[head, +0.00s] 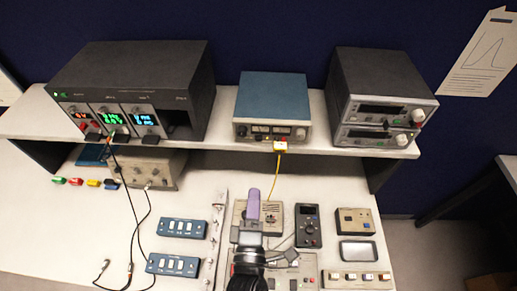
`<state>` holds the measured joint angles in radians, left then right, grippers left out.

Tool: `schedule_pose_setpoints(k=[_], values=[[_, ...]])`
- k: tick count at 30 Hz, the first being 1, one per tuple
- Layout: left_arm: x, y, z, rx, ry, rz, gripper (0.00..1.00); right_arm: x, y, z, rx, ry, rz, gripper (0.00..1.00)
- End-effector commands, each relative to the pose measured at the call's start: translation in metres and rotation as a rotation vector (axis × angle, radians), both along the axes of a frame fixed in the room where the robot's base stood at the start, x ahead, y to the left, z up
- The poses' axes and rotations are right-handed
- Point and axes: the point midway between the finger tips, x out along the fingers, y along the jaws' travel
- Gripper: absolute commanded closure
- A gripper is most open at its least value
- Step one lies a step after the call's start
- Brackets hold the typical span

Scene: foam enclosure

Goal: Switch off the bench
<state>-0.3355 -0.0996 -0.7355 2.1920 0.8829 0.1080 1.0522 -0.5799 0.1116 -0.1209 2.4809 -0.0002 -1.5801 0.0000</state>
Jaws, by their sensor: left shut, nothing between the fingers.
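On the shelf at left, a dark modular instrument (130,85) has lit displays: red, green and blue. A blue-topped unit (272,103) stands mid-shelf with a yellow plug (280,147) at its front. Two stacked grey units (378,95) at right have dark displays. Two blue switch boxes (184,228) (172,265) with white rockers lie on the bench. A pale strip (214,240) runs beside them. My left gripper (253,196), with purple fingers, is shut and empty over a beige box (240,213), partly hiding it; contact cannot be told. My right gripper is out of view.
A beige instrument (150,168) stands under the shelf. Black cables (133,220) hang onto the bench at left. A dark handheld meter (308,226), a small tray (358,251) and a button strip (357,281) crowd the right. Bare bench shows at left.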

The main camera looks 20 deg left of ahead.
Motion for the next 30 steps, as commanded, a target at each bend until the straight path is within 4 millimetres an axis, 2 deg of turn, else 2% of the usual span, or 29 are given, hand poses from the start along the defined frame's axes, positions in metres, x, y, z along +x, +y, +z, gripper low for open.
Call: schedule_pose_setpoints(k=[5, 11, 24, 30], values=[[0.002, 0.001, 0.000, 0.002, 0.001, 0.000, 1.00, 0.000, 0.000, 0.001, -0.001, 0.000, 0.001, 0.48], [0.020, 0.007, 0.004, 0.003, -0.001, 0.000, 1.00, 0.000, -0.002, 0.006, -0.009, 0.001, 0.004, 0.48], [0.094, 0.031, 0.015, 0.005, -0.002, 0.000, 1.00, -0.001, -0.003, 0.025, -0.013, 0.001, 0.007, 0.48], [0.118, 0.039, 0.017, 0.003, 0.000, 0.000, 1.00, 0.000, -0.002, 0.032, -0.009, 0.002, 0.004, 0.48]])
